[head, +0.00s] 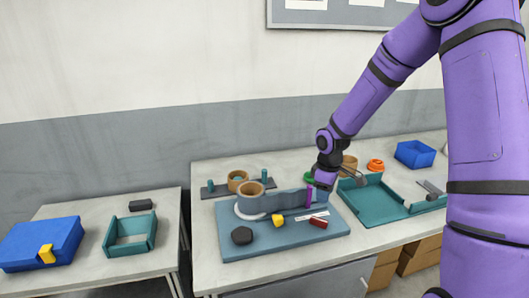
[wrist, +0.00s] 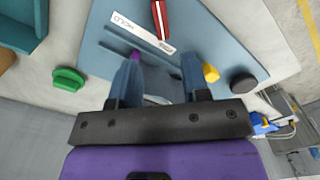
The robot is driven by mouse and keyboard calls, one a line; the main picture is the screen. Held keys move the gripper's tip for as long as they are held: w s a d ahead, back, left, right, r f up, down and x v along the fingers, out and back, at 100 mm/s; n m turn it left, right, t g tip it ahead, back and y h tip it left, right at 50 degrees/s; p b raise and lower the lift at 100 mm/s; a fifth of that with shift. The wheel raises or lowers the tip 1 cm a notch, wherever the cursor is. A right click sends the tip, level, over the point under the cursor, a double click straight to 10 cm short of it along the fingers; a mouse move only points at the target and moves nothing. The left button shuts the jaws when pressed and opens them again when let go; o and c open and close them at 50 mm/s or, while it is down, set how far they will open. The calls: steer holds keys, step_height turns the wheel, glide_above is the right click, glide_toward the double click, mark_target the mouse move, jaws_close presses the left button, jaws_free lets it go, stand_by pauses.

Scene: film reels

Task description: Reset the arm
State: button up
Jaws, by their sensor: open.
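My arm reaches down from the upper right in the head view. My gripper (head: 318,188) is low over the right part of a blue board (head: 235,242) on the middle table. In the wrist view my gripper (wrist: 160,72) is open, its two blue-grey fingers apart with nothing clearly held between them. A small purple piece (wrist: 136,56) shows by the left fingertip; I cannot tell whether it touches. A white strip marked HOLD (wrist: 138,33) and a red piece (wrist: 161,18) lie ahead of the fingers. A yellow piece (wrist: 211,73) is beside the right finger.
A black knob (head: 242,235) is on the board. A teal tray (head: 372,203), orange rings (head: 375,165) and a blue bin (head: 415,154) are to the right. The left table holds a blue box (head: 40,240) and a teal tray (head: 130,235).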

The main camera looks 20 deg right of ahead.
steer(key=s+a+r+m+t+h, duration=0.1)
steer(key=s+r+m, duration=0.1)
steer(key=s+r, duration=0.35)
steer(key=s+a+r+m+t, duration=0.1)
steer(key=s+r, duration=0.1)
steer(key=r, duration=0.6)
steer(key=s+a+r+m+h, duration=0.1)
steer(key=s+r+m, duration=0.1)
steer(key=s+r, duration=0.35)
steer(key=s+a+r+m+t+y, duration=0.1)
steer(key=s+r+m, duration=0.1)
steer(key=s+r, duration=0.3)
steer(key=s+a+r+m+t+y, duration=0.1)
steer(key=s+r, duration=0.4)
steer(key=s, duration=0.5)
steer(key=shift+s+a+r+m+t, duration=0.25)
steer(key=shift+s+m+t, duration=0.15)
steer(key=shift+m+t, duration=0.2)
